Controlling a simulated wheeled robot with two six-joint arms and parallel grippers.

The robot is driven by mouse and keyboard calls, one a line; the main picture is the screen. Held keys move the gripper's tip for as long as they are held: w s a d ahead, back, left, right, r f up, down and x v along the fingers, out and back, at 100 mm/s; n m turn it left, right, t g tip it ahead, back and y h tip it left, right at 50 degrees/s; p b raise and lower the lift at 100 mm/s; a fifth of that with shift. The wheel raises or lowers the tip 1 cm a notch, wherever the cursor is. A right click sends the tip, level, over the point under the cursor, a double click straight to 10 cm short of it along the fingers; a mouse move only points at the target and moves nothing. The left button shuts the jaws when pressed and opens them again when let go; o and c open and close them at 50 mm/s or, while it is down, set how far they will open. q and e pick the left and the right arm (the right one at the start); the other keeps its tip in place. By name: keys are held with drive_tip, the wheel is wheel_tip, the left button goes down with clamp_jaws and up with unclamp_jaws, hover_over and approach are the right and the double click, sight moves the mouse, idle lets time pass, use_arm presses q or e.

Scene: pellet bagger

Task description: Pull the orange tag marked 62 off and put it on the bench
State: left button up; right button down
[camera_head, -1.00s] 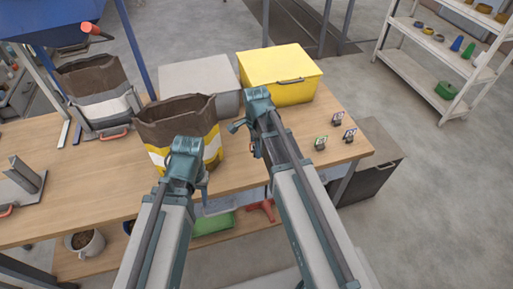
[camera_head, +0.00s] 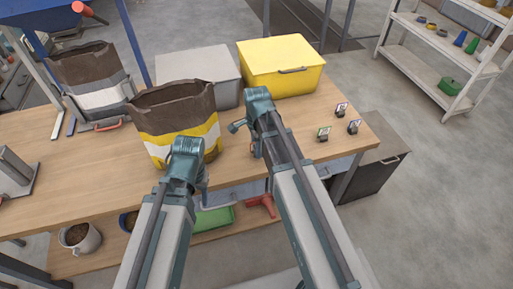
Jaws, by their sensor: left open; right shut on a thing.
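I cannot make out an orange tag marked 62. My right gripper (camera_head: 243,138) is over the bench, left of the holders and right of the open brown bag (camera_head: 180,103). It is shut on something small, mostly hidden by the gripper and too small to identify. My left gripper (camera_head: 203,178) is open, in front of the bag; its fingers are partly hidden.
A grey box (camera_head: 197,66) and a yellow lidded box (camera_head: 280,66) stand at the back of the bench. Another brown bag (camera_head: 88,72) is at the left under the blue hopper. A lower shelf holds a green tray (camera_head: 214,218).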

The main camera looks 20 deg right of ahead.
drive_tip(key=shift+f, duration=0.35)
drive_tip(key=shift+c, duration=2.1)
unclamp_jaws()
drive_tip(key=shift+r, duration=0.1)
drive_tip(key=shift+r, duration=0.1)
wheel_tip(320, 180, up, 14)
drive_tip(key=p, duration=1.3)
